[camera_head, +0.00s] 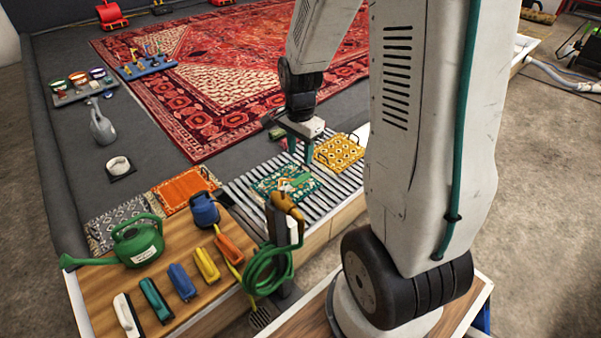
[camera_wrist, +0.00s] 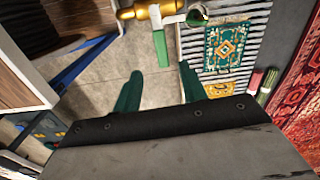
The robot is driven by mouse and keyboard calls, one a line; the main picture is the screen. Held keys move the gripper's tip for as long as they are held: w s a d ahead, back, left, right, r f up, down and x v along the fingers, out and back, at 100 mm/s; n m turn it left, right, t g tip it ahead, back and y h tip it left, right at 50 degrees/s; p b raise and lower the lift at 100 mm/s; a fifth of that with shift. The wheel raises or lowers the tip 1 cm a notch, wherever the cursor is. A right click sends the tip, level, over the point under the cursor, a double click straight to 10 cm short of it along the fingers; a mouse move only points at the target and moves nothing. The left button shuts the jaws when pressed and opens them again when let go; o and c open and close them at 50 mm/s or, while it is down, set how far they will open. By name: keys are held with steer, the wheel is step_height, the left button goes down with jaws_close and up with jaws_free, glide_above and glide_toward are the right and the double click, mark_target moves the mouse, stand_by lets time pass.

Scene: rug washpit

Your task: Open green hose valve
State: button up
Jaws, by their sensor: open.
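The green hose valve lever (camera_head: 293,182) sits atop the brass valve body (camera_head: 285,203) on a dark post, with a coiled green hose hanging beside it. In the wrist view, the flat green lever (camera_wrist: 160,47) points toward my gripper, and the brass body (camera_wrist: 150,11) shows at the top edge. My gripper (camera_head: 299,150) is open and empty above the slatted rack, beyond the valve. In the wrist view, the two teal fingers of my gripper (camera_wrist: 160,73) stand apart, with the lever's end ahead of the gap and apart from both fingers.
A green watering can (camera_head: 138,246) and several brushes stand on the wooden bench left of the post. A small green rug (camera_head: 272,190) and a yellow rug (camera_head: 339,152) lie on the slatted rack (camera_head: 322,198). The large red rug (camera_head: 235,75) lies behind.

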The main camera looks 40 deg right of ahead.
mark_target(301, 178)
steer(key=shift+w+d+f+m, duration=0.1)
steer(key=shift+d+f+m, duration=0.1)
steer(key=shift+f, duration=0.3)
steer(key=shift+w+d+f+m, duration=0.1)
steer(key=shift+d+f, duration=0.05)
steer(key=shift+f, duration=0.3)
step_height(301, 178, down, 7)
steer(key=shift+f, duration=0.1)
jaws_close()
